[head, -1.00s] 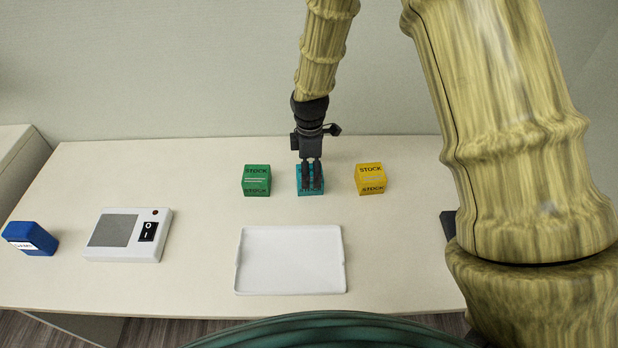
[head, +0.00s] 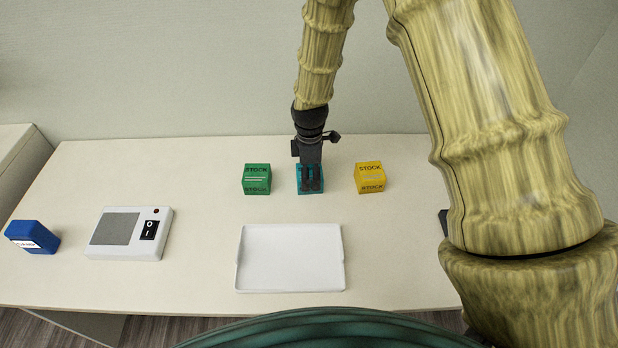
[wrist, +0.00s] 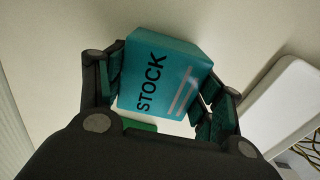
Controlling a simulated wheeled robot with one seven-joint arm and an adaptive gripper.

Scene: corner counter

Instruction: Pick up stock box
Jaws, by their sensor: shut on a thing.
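The teal stock box (head: 301,188) is the middle one of three stock boxes in a row towards the back of the counter. My gripper (head: 312,186) reaches down over it from above and is shut on it. In the wrist view the teal box (wrist: 165,80), with STOCK printed on it, sits between the fingers (wrist: 165,95). A green stock box (head: 257,179) stands to its left and a yellow stock box (head: 370,177) to its right, both apart from it. I cannot tell whether the teal box touches the counter.
A white tray (head: 290,258) lies in front of the boxes. A white device with a grey panel and a switch (head: 130,233) is at the left, with a blue box (head: 32,236) beyond it near the left edge.

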